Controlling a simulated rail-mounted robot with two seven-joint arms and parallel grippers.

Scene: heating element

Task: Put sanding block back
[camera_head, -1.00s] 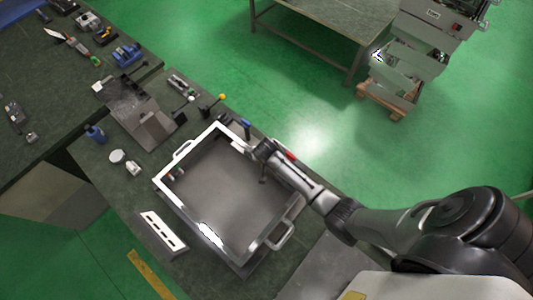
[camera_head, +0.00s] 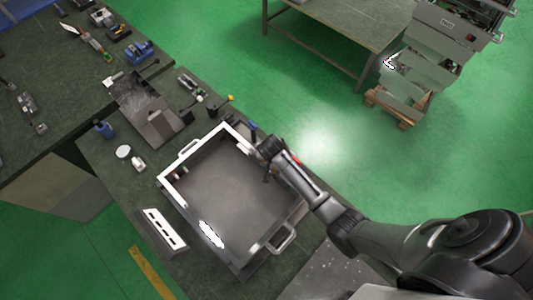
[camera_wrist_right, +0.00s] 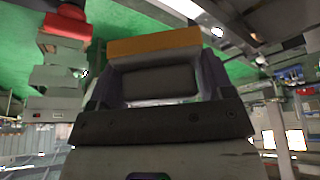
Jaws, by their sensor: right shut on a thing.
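In the right wrist view, a block with an orange-tan top face and a dark grey side (camera_wrist_right: 155,75), which looks like the sanding block, sits between the two fingers of my right gripper (camera_wrist_right: 158,88). The gripper is shut on it. In the head view, my right arm reaches in from the lower right, and its gripper end (camera_head: 268,150) is over the far right edge of the white-rimmed metal tray (camera_head: 196,212). The block is not clearly visible there, hidden by the arm or too small to tell. My left gripper is not in view.
A sloped grey metal stand (camera_head: 150,108), a blue bottle (camera_head: 104,129), a round white item (camera_head: 123,151) and a white slotted bar (camera_head: 163,231) surround the tray on the bench. Several tools lie on the left bench.

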